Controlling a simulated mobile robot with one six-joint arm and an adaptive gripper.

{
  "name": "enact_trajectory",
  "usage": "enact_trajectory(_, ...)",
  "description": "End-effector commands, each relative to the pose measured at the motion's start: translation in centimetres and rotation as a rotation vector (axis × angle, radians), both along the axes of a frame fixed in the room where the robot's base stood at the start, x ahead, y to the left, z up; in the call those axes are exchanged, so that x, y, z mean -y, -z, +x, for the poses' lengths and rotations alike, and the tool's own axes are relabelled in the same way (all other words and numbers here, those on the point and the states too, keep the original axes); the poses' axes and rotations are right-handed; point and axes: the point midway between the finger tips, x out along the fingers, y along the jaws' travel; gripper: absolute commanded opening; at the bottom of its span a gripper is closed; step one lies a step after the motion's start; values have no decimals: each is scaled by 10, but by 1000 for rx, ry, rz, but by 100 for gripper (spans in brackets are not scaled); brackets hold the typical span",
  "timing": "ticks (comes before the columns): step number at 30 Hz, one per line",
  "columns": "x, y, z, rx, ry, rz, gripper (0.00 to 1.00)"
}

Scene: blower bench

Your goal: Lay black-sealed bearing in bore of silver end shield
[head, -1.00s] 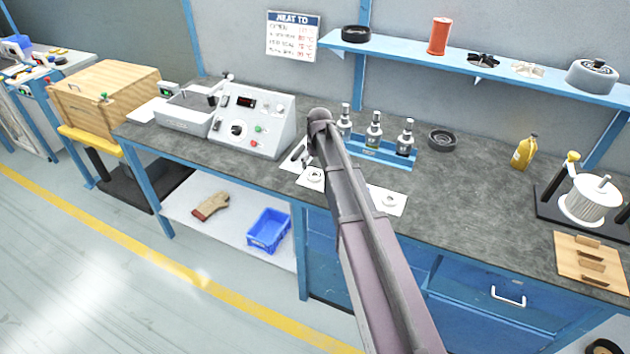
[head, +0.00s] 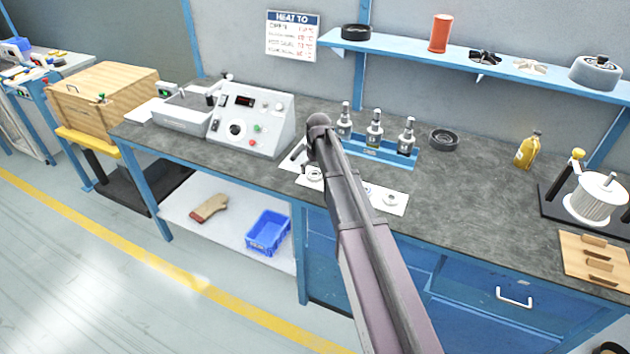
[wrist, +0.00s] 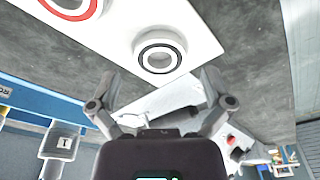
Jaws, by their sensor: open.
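In the wrist view a bearing with a black ring around its pale centre (wrist: 160,55) lies flat on a white card (wrist: 195,25). My gripper (wrist: 160,78) is open, its two fingers spread just below the bearing in the picture and apart from it. In the head view my arm hides the gripper, and a bearing shows on the card at its left (head: 315,175). A round grey part with a recessed middle (head: 444,139) lies on the bench behind; I cannot tell whether it is the silver end shield.
A red-ringed bearing (wrist: 72,6) lies on the same card. A blue rack with several tools (head: 375,148) stands behind my arm. A control box (head: 250,120) stands to the left. The bench between the grey part and the yellow bottle (head: 527,152) is clear.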

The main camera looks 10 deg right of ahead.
Motion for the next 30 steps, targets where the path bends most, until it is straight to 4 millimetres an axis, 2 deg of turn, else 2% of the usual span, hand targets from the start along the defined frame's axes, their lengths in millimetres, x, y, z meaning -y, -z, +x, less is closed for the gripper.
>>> enact_trajectory(1, 0, 8, 1, 0, 0, 0, 100)
enact_trajectory(7, -1, 18, 2, 0, 0, 0, 100)
enact_trajectory(28, -1, 19, 3, 0, 0, 0, 100)
enact_trajectory(29, -1, 19, 3, 0, 0, 0, 94)
enact_trajectory(30, -1, 19, 3, 0, 0, 0, 82)
